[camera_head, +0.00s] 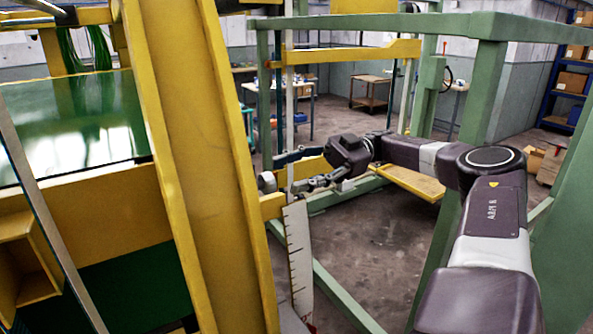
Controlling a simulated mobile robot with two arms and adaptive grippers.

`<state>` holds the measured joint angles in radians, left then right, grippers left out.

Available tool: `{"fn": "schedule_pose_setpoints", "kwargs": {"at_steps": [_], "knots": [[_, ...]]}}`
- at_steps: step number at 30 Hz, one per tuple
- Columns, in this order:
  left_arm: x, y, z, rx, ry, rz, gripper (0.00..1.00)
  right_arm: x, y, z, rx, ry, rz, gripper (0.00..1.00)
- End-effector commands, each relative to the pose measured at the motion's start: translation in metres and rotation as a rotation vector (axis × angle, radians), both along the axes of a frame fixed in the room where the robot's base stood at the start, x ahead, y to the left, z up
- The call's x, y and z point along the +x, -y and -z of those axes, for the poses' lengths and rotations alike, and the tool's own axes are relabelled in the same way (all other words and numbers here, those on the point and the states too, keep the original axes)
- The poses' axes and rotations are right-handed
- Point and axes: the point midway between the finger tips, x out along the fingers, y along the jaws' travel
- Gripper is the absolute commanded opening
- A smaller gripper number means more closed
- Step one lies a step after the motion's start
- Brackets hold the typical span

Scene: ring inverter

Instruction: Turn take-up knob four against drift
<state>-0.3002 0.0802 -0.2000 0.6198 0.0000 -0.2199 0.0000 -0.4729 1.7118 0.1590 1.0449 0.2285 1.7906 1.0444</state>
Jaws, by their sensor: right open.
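A small round grey knob (267,182) shows at the right edge of the large yellow beam, just left of an upright pale rod. I cannot read a number on it, so I cannot tell whether it is knob four. My right gripper (281,172) reaches in from the right with its fingers apart, one above and one below, pointing left toward the knob. Whether a finger touches the knob or the rod I cannot tell. A white scale plate with dark tick marks (298,255) hangs below the gripper. My left gripper does not show.
The slanted yellow beam (205,170) fills the middle left. Green frame posts (480,95) and a top rail (385,23) surround my right arm. A yellow bar (350,52) crosses behind. A bench and a blue shelf with boxes (571,82) stand farther back. Open floor (375,245) lies below the arm.

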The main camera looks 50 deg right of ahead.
Motion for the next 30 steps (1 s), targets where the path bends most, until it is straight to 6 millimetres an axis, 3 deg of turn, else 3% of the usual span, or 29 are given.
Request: {"fn": "schedule_pose_setpoints", "kwargs": {"at_steps": [8, 30], "knots": [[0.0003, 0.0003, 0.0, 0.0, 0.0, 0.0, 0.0, -0.0021, 0.0084, -0.0005, 0.0, 0.002, -0.005, 0.48], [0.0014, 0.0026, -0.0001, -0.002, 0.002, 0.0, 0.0, -0.0022, 0.0085, -0.0007, -0.001, 0.003, -0.005, 0.48]]}}
